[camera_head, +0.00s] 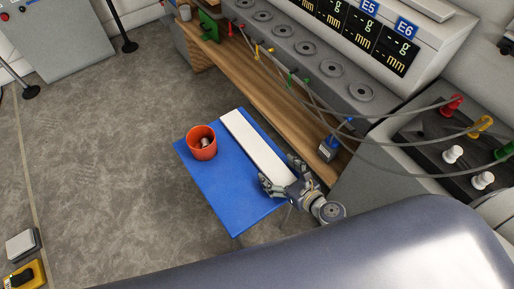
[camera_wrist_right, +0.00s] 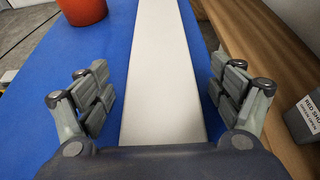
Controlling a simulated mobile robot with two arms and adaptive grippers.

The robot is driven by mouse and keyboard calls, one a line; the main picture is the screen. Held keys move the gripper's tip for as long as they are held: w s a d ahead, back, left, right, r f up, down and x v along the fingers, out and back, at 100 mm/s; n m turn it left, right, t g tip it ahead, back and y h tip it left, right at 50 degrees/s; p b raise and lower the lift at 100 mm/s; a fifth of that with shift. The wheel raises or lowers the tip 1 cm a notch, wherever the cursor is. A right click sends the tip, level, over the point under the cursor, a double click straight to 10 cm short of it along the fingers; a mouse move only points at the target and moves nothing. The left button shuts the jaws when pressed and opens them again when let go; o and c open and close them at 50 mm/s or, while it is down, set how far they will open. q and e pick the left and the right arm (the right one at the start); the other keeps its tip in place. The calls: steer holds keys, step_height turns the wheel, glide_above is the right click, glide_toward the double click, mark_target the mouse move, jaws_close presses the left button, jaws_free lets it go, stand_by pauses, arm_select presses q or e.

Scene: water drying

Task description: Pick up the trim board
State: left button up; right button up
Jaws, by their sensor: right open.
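The trim board (camera_head: 254,143) is a long white strip lying flat on a blue mat (camera_head: 213,180). It runs from upper left to lower right in the head view. In the right wrist view the board (camera_wrist_right: 160,75) runs straight up the middle between the fingers. My right gripper (camera_head: 282,173) is at the board's near end, open, with a finger on each side of the board and clear space between each finger and its edges. It also shows in the right wrist view (camera_wrist_right: 160,95). The board's near end is hidden by the gripper body. My left gripper is out of view.
An orange cup (camera_head: 202,147) with small items inside stands on the mat, left of the board. A wooden ledge (camera_head: 262,82) runs along the right side, carrying a small labelled box (camera_head: 327,149). Cables (camera_head: 400,142) hang above it.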

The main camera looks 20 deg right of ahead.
steer(key=shift+w+a+f, duration=0.25)
steer(key=shift+w, duration=0.3)
steer(key=shift+o, duration=0.4)
steer(key=shift+s+f, duration=0.1)
steer(key=shift+s, duration=0.15)
steer(key=c, duration=1.4)
steer(key=shift+w, duration=0.1)
